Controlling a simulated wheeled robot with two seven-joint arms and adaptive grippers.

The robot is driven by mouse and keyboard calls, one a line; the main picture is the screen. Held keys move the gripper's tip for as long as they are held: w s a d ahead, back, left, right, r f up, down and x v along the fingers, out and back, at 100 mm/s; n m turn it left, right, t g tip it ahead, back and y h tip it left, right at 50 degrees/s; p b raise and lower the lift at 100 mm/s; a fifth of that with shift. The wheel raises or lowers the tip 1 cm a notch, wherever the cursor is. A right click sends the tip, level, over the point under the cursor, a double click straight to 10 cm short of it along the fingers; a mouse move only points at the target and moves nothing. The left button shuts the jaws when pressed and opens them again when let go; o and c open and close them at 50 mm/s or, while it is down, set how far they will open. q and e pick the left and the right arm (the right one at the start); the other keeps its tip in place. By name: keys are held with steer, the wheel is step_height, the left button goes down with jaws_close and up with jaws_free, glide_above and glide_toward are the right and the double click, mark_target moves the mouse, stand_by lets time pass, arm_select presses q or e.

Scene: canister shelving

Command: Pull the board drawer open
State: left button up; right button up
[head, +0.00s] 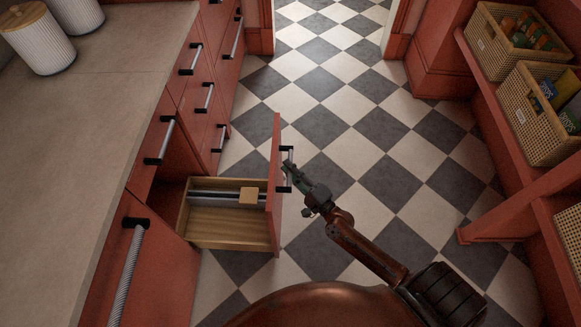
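The board drawer (230,241), with a wooden box and a red front, is pulled well out of the red cabinet on the left. A small light wooden block or board (248,196) and a grey strip lie inside it. The drawer's handle (286,153), a bar with black ends, is on the outer side of the front. My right gripper (293,172) is at this handle, its fingertips overlapping the bar. Whether the fingers are closed around it is too small to tell. My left gripper is not in view.
The counter (95,110) runs along the left, with two white ribbed canisters (38,38) at the back. More closed drawers with bar handles sit below it. Shelves with wicker baskets (540,110) stand on the right. The checkered floor (370,130) between is clear.

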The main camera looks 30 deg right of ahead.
steer(key=shift+o, duration=1.1)
steer(key=shift+d+r, duration=0.1)
steer(key=v, duration=1.2)
